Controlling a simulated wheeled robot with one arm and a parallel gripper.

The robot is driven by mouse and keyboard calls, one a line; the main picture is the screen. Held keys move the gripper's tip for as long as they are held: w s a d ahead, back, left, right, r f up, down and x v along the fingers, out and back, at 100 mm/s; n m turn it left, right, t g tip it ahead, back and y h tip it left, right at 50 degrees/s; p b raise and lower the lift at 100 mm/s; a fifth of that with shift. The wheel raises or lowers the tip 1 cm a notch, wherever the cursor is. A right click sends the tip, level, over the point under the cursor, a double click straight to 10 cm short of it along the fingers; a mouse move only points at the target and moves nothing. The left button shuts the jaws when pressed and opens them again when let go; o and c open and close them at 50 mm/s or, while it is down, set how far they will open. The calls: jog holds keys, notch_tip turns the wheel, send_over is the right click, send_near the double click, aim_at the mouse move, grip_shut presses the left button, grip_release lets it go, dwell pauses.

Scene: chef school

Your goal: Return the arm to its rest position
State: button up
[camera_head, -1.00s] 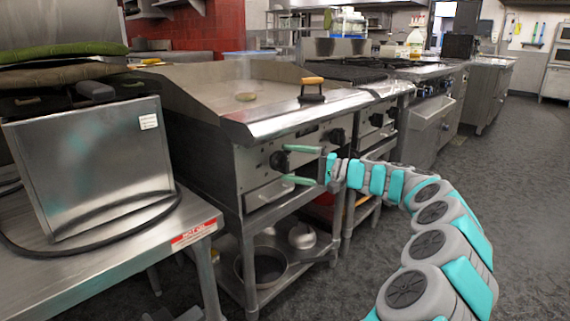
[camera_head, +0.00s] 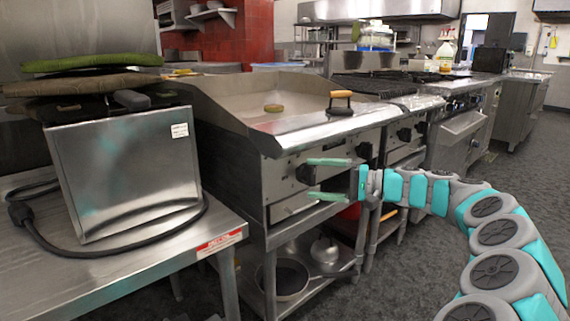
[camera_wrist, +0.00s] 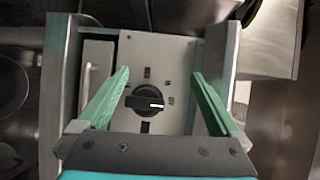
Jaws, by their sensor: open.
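My gripper (camera_head: 322,178) is open and empty in front of the griddle's front panel, its two green fingers pointing left in the head view. In the wrist view my gripper (camera_wrist: 158,95) has its fingers spread on either side of a black control knob (camera_wrist: 146,101) on the steel panel. Whether the fingers touch the panel or knob cannot be told. My arm stretches from the lower right of the head view to the griddle (camera_head: 270,140). Part of the front panel is hidden behind the fingers.
A steel table (camera_head: 120,280) with a steel appliance (camera_head: 125,175) and its cord stands at left. A press with a wooden handle (camera_head: 341,94) and a small round item (camera_head: 273,108) lie on the griddle. Pots sit on the shelf below. Grey floor (camera_head: 430,265) is open at right.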

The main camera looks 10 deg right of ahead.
jog(key=s+a+r+n+g+h, duration=0.15)
jog(key=s+a+n+g, duration=0.3)
jog(key=s+a, duration=0.7)
jog(key=s+a+f+n+g+h, duration=0.1)
jog(key=s+a+f+h, duration=0.15)
jog(key=s, duration=0.35)
jog(key=s+a+f+g+h, duration=0.1)
jog(key=s+a+g, duration=0.15)
jog(key=s, duration=0.25)
jog(key=s+d+f+h, duration=0.3)
jog(key=s+d+f, duration=0.2)
jog(key=s, duration=0.3)
jog(key=s+d+f+h+p, duration=0.1)
jog(key=s+d+f+h, duration=0.3)
jog(key=s, duration=0.5)
jog(key=s+d+f+h, duration=0.3)
jog(key=s+d+f, duration=0.3)
jog(key=s, duration=0.2)
jog(key=shift+s+d+m+g+h+p, duration=0.2)
jog(key=shift+d+m+g+h+p, duration=0.05)
jog(key=shift+m+g+h+p, duration=0.15)
